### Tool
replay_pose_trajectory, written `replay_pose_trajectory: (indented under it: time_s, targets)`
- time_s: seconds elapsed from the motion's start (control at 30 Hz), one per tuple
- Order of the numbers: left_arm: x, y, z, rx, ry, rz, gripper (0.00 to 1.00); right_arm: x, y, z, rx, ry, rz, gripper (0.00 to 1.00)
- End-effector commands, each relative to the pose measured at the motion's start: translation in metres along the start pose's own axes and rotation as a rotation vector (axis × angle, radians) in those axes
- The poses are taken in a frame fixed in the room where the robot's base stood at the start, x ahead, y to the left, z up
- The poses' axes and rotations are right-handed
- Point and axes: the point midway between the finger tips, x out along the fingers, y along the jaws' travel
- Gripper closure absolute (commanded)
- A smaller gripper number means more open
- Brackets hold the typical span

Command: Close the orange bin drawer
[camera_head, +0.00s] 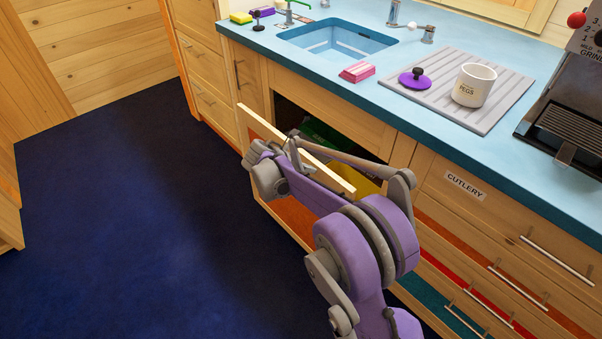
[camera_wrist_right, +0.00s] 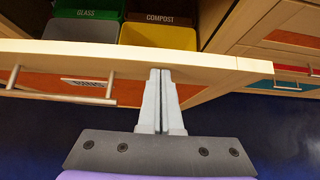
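The orange bin drawer (camera_head: 336,178) is pulled out from the counter in the head view, with its pale wooden top edge showing. In the right wrist view its front (camera_wrist_right: 205,61) crosses the picture, with an orange panel, a bar handle (camera_wrist_right: 62,97) and a "BINS" label (camera_wrist_right: 85,83). My right gripper (camera_wrist_right: 160,72) has its fingers together, nothing between them, with the tips at the drawer front's upper edge, right of the handle. Whether they touch it I cannot tell. In the head view my right arm hides much of the drawer. My left gripper is not in view.
Inside the drawer are a green glass bin (camera_wrist_right: 88,12), a compost bin (camera_wrist_right: 160,18), a yellow bin (camera_wrist_right: 158,37) and a grey bin (camera_wrist_right: 82,30). A closed cutlery drawer (camera_head: 500,215) is at the right. The blue floor (camera_head: 130,210) at the left is clear.

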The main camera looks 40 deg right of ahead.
Motion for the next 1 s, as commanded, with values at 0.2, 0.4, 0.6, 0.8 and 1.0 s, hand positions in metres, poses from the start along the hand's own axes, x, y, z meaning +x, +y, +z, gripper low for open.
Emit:
replay_pose_trajectory:
  time_s: [0.2, 0.4, 0.6, 0.8, 1.0]
  targets:
    - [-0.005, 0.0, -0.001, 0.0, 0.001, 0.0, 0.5, 0.041, -0.002, 0.039, 0.005, -0.003, -0.005, 1.0]
    - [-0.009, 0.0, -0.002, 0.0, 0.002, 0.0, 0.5, 0.075, -0.002, 0.071, 0.004, -0.002, -0.004, 1.0]
    - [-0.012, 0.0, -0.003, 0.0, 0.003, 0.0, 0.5, 0.101, -0.002, 0.095, 0.003, -0.002, -0.004, 1.0]
    - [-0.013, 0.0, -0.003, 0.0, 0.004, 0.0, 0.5, 0.116, -0.001, 0.108, 0.001, -0.001, -0.002, 1.0]
    - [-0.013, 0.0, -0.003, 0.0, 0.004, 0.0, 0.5, 0.121, 0.0, 0.113, 0.0, -0.003, 0.0, 1.0]
